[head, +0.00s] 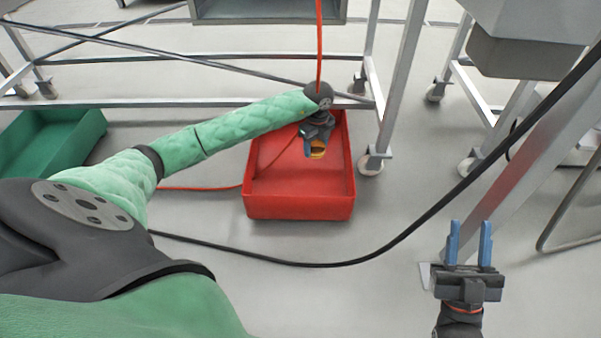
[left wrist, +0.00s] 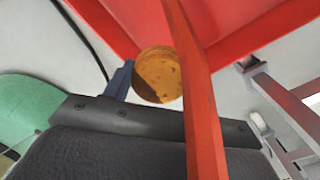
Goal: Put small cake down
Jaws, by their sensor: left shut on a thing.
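The small cake (head: 318,152) is round and orange-brown, and it also shows in the left wrist view (left wrist: 157,75). My left gripper (head: 314,150) is shut on it, over the red crate (head: 300,207) in the head view. The crate stands on the floor and also shows in the left wrist view (left wrist: 262,22). The wrist view shows one blue finger beside the cake; a red bar crosses in front and hides the other side. I cannot tell how high the cake is above the crate floor. My right gripper (head: 468,246) is open and empty at the lower right.
A green crate (head: 60,138) stands on the floor at the left. A metal rack frame (head: 390,90) on castors stands behind and right of the red crate. A black cable (head: 300,264) and a red cable (head: 200,188) cross the view.

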